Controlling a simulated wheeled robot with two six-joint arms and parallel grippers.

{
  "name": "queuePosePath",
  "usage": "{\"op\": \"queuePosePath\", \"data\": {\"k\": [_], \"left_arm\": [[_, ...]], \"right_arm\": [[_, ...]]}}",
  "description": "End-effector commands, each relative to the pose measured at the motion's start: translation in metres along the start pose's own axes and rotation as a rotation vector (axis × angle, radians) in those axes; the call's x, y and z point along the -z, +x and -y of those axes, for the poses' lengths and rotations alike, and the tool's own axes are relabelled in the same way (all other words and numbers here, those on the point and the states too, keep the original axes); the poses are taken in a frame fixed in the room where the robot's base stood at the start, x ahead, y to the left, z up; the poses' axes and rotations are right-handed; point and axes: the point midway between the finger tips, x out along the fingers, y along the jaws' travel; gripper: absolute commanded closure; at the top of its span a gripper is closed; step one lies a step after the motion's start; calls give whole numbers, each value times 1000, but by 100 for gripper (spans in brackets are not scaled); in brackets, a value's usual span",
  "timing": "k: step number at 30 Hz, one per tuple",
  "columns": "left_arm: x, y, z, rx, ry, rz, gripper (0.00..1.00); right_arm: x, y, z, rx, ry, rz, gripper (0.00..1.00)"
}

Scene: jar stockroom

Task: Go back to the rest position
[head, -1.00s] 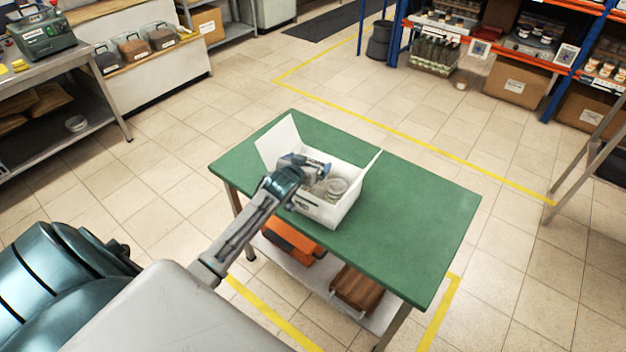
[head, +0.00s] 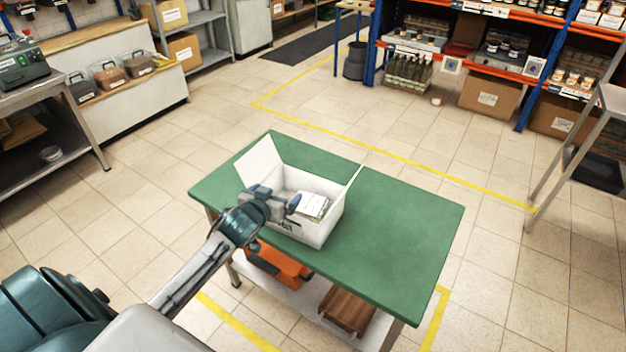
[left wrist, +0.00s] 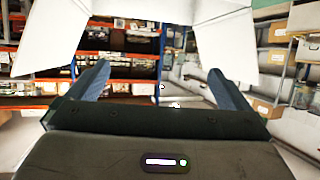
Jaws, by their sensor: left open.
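My left gripper (head: 279,197) is at the near left side of an open white box (head: 322,238) in the head view. Its two fingers are apart with nothing between them. In the left wrist view, the open gripper (left wrist: 158,74) has a clear gap between its dark blue fingers. White box flaps (left wrist: 70,30) show above the fingers there. A pale item with a white label (head: 313,205) lies inside the box; the gripper hides part of the interior. My right gripper is in neither view.
The box stands on a green-topped table (head: 400,235) with free room to its right. An orange item (head: 275,262) and a brown item (head: 347,309) lie on its lower shelf. Stocked racks (head: 480,60) stand at the back. A grey stand (head: 570,150) is at right.

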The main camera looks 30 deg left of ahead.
Motion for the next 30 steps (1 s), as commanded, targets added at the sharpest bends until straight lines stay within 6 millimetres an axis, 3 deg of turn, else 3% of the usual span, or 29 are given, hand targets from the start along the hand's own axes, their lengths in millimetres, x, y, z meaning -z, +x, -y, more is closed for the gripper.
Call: {"op": "queuePosePath", "data": {"k": [6,10,15,18,24,30], "left_arm": [[-3,-2,-1,0,1,8,0],[-33,-23,-13,6,24,94,0],[-104,-91,-38,5,101,339,0],[-132,-129,-47,-8,143,460,0],[-166,-188,-59,-41,201,633,0],[-187,-240,-67,-81,243,773,0]], "right_arm": [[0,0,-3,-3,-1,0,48],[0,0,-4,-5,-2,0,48],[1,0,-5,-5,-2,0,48],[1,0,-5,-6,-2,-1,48],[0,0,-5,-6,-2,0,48],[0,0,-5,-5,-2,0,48]]}}
